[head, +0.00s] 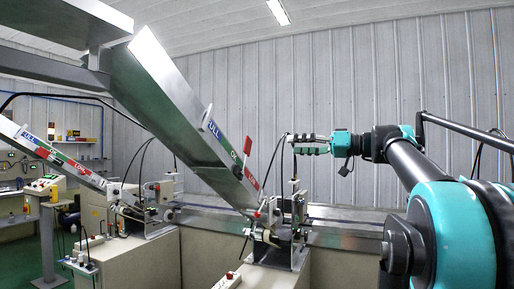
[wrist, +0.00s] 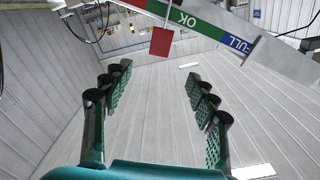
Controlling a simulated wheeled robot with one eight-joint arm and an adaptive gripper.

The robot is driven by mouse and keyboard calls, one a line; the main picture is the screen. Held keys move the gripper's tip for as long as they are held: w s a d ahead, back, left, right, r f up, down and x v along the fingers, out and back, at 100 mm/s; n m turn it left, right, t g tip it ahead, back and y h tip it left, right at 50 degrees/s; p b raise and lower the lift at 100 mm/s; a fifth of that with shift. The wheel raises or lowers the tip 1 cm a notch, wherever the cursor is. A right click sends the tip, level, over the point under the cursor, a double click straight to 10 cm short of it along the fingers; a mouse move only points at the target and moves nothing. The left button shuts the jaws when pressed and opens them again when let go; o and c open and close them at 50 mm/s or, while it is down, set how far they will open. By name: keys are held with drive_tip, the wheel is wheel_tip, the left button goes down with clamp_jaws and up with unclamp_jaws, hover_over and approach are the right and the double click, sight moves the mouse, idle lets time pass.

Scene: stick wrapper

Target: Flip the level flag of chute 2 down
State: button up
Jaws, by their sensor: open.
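The nearer chute (head: 185,110) slopes down to the right, with a blue FULL, green OK and red label strip (head: 232,150) on its edge. A small red flag (head: 248,145) stands up from that edge near the green OK part. The wrist view shows the flag (wrist: 161,41) beyond and between my fingertips, beside the green OK label (wrist: 183,19). No chute number is readable. My gripper (head: 291,143) is open and empty, right of the nearer flag and apart from it; it also shows in the wrist view (wrist: 157,78).
Machine heads (head: 285,225) sit under the chute ends on beige cabinets (head: 205,262). A dark cable (head: 272,165) rises between the nearer flag and my gripper in the head view. The corrugated wall (head: 345,85) stands behind. Space directly around my fingers looks clear.

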sight(249, 146)
drive_tip(key=x, duration=1.7)
drive_tip(key=shift+a+f, duration=0.1)
drive_tip(key=shift+a, duration=0.1)
clamp_jaws()
